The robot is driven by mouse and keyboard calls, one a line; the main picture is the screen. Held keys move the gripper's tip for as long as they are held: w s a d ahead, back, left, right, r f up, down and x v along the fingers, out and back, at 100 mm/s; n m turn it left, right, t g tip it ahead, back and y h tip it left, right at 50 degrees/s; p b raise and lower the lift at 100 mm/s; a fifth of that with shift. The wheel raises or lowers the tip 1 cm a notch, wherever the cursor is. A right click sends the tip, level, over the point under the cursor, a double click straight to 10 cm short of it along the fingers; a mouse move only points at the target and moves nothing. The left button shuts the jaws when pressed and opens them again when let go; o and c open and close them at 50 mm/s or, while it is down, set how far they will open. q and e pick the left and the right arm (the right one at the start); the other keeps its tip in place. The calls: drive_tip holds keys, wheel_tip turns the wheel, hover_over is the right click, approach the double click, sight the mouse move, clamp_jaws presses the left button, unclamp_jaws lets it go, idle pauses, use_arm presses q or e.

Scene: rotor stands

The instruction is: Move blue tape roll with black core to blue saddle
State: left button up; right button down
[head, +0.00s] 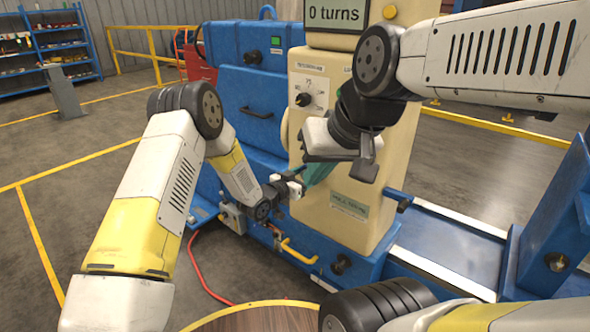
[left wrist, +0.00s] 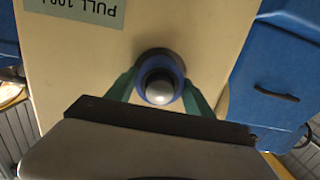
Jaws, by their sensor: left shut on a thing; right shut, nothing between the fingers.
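The tape roll (left wrist: 181,78) shows in the left wrist view as a blue ring with a black core. A rounded silver end shows at its middle, in front of the cream machine face. My left gripper (left wrist: 158,92) has its teal fingers on either side of the ring, shut on it. In the head view, teal fingers (head: 318,173) show against the cream housing; the roll is hidden there, behind my right gripper or the fingers. My right gripper (head: 366,167) is shut and empty, in front of the cream housing. I cannot tell which blue part is the saddle.
The cream housing (head: 365,215) has a dial and a turn display. A blue cabinet (head: 245,90) stands to its left. A blue upright (head: 560,215) stands at the right beyond a bed with rails (head: 450,245). A round wooden top (head: 260,318) is at the bottom.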

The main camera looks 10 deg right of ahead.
use_arm(q)
drive_tip(key=shift+r, duration=0.1)
drive_tip(key=v, duration=0.8)
drive_tip(key=shift+s+a, duration=0.2)
drive_tip(key=shift+a, duration=0.1)
idle(0.5)
